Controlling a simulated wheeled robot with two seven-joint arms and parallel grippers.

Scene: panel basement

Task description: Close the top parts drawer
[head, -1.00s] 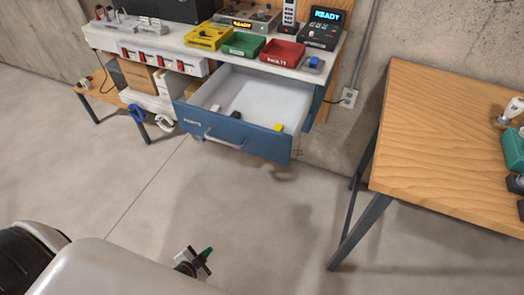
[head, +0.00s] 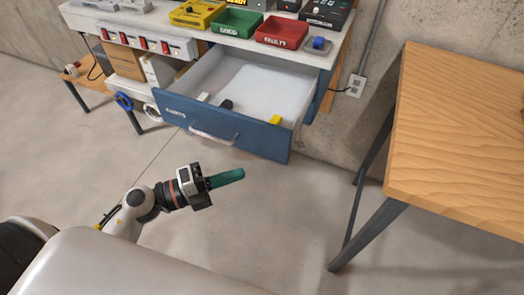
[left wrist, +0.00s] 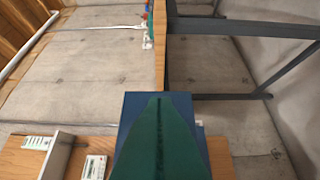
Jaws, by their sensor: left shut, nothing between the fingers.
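The top parts drawer (head: 222,122) is pulled out from under the workbench. It has a blue front labelled PARTS, a pale bar handle (head: 213,136) and a white inside. A yellow block (head: 275,120), a dark piece (head: 227,104) and a white piece (head: 203,96) lie in it. My left gripper (head: 238,174) is shut and empty, its green fingers together. It is in front of the drawer, below the handle in the picture, and looks apart from it. The shut fingers fill the lower middle of the left wrist view (left wrist: 160,110). My right gripper is not in view.
A wooden table (head: 455,130) with dark metal legs stands at the right. Open concrete floor lies between it and the drawer.

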